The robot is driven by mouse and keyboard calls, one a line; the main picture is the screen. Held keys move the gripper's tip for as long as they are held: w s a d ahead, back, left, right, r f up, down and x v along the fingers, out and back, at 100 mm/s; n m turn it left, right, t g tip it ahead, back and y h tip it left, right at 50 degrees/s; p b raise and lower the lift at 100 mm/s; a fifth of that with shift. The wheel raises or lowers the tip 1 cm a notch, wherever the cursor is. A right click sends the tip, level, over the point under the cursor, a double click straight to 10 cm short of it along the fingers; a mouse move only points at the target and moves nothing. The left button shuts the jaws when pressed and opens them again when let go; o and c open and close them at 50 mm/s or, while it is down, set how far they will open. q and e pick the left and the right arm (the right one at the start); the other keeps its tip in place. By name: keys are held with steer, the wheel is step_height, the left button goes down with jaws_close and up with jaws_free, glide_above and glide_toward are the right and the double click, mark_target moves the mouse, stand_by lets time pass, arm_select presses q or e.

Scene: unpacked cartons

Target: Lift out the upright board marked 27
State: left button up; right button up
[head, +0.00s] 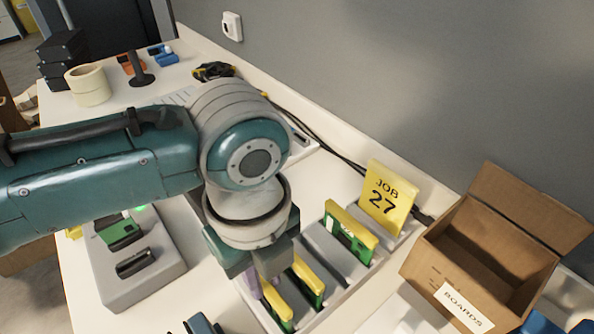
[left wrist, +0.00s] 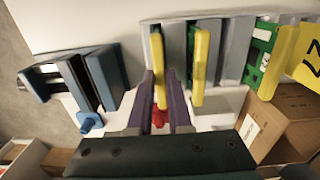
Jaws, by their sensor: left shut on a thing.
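A rack (head: 330,268) holds several upright green boards with yellow top edges. My left gripper (head: 263,285) is low over the rack's near end, pointing down. In the left wrist view its purple fingers (left wrist: 161,100) are shut on the yellow edge of the end board (left wrist: 159,60). That board also shows in the head view (head: 277,304), partly hidden by the gripper. A second board (head: 308,282) stands close beside it, and a third board (head: 350,236) is farther along. A yellow card (head: 386,198) reading "JOB 27" stands at the far end. No number is readable on the boards. My right gripper is out of view.
An open carton (head: 480,250) labelled "BOARDS" stands right of the rack. A grey device (head: 140,278) with a green board in it lies left. Black boxes (head: 63,60) and a tape roll (head: 88,85) stand at the back. The wall runs behind the table.

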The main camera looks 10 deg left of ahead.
arm_select(q)
jaws_close()
steer(key=shift+r, duration=0.4)
step_height(320, 180, up, 19)
steer(key=p, duration=0.4)
steer(key=shift+r, duration=0.1)
